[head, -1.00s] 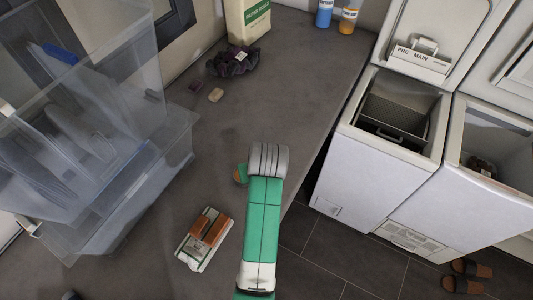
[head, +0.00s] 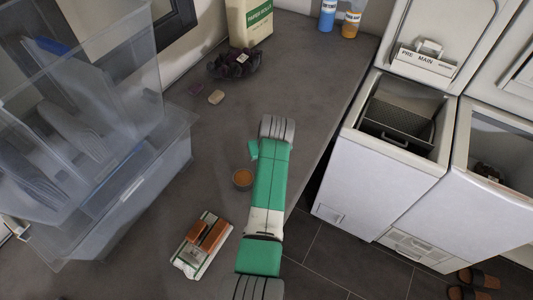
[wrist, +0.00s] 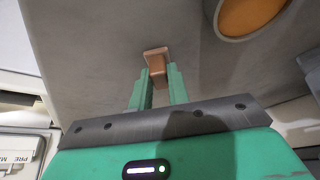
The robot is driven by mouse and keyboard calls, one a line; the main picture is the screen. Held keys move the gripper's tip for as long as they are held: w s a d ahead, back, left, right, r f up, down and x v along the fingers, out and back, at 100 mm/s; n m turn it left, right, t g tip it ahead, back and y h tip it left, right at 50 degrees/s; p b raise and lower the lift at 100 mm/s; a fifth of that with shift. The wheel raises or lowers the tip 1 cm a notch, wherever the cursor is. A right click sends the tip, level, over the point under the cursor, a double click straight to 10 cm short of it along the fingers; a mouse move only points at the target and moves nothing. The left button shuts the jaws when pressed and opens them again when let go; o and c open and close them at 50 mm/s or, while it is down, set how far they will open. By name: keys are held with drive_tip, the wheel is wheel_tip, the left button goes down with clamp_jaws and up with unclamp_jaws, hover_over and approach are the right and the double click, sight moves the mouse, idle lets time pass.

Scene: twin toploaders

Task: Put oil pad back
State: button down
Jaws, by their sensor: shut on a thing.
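My gripper (wrist: 160,72) is shut on a small copper-brown block (wrist: 156,54), held between the green fingertips in the wrist view. I cannot tell for sure whether this block is the oil pad. A round grey tin with an orange-brown filling (head: 242,179) stands on the grey worktop, left of my arm. The tin also shows at the top right of the wrist view (wrist: 247,14), apart from the fingers. An open white and green box with brown blocks in it (head: 203,245) lies nearer on the worktop. In the head view my arm mostly hides the gripper.
Clear plastic bins (head: 95,140) stand at the left. A dark crumpled bowl (head: 236,65), a small beige block (head: 216,97) and a paper-rolls bag (head: 249,22) are further back. The worktop's right edge drops to the floor beside two white toploaders (head: 379,178).

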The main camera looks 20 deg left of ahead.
drive_tip(key=shift+f, duration=0.1)
drive_tip(key=c, duration=1.3)
unclamp_jaws()
drive_tip(key=shift+c, duration=0.2)
drive_tip(key=shift+r, duration=0.35)
drive_tip(key=p+v, duration=0.3)
drive_tip(key=v, duration=0.8)
drive_tip(key=shift+s+r, duration=0.15)
drive_tip(key=shift+r, duration=0.15)
drive_tip(key=shift+d, duration=0.1)
